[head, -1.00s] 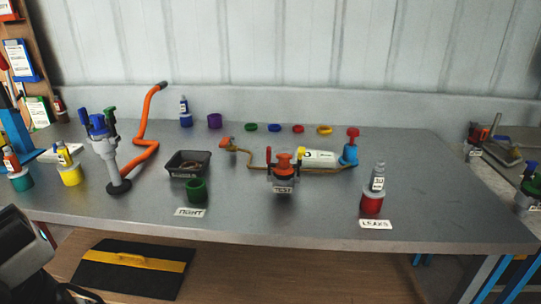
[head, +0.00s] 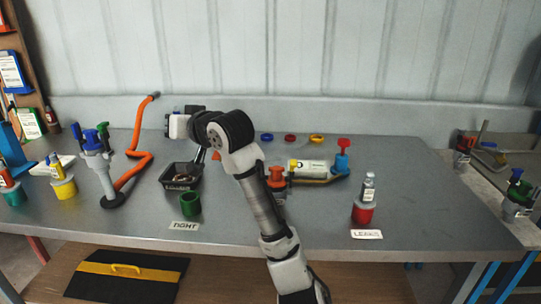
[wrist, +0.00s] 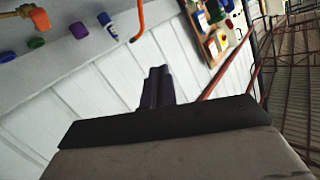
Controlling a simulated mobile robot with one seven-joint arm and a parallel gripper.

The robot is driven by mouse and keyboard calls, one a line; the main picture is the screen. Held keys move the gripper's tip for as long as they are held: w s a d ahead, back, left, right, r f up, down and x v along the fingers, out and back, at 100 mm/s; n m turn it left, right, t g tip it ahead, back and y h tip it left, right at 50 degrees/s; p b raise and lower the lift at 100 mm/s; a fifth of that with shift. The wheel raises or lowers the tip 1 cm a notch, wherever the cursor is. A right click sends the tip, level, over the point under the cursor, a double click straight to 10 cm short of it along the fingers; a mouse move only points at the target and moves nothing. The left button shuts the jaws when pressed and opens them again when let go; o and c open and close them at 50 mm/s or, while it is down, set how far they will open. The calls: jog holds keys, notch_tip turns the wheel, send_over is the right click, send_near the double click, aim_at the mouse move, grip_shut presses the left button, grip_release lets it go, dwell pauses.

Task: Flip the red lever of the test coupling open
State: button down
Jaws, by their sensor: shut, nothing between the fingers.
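The test coupling stands near the middle of the bench in the head view, with its orange top (head: 276,178) showing beside my arm. My arm crosses in front of it and hides most of its body and label. I cannot make out its red lever clearly. My gripper's dark fingers (wrist: 157,85) are shut and empty in the wrist view, in front of the pale wall. In the head view my arm's end is raised above the bench, up and left of the coupling and apart from it.
A black tray (head: 182,183) and a green cup (head: 188,203) stand left of my arm. A white cylinder (head: 309,168) lies right of the coupling. A bottle in a red holder (head: 363,212) stands farther right. An orange hose (head: 139,150) is at the left.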

jog(key=d+f+m+g+h+p, duration=0.1)
jog(key=d+m+g+h, duration=0.4)
jog(key=d, duration=2.1)
jog(key=shift+d+f+g+h, duration=0.2)
jog(key=shift+f+g+h, duration=0.2)
jog(key=shift+f+h, duration=0.2)
jog(key=shift+w, duration=0.1)
jog(key=p+x, duration=0.1)
jog(key=x, duration=0.9)
jog(key=shift+w+a+r+p, duration=0.15)
jog(key=shift+a+p, duration=0.1)
jog(key=shift+p, duration=0.45)
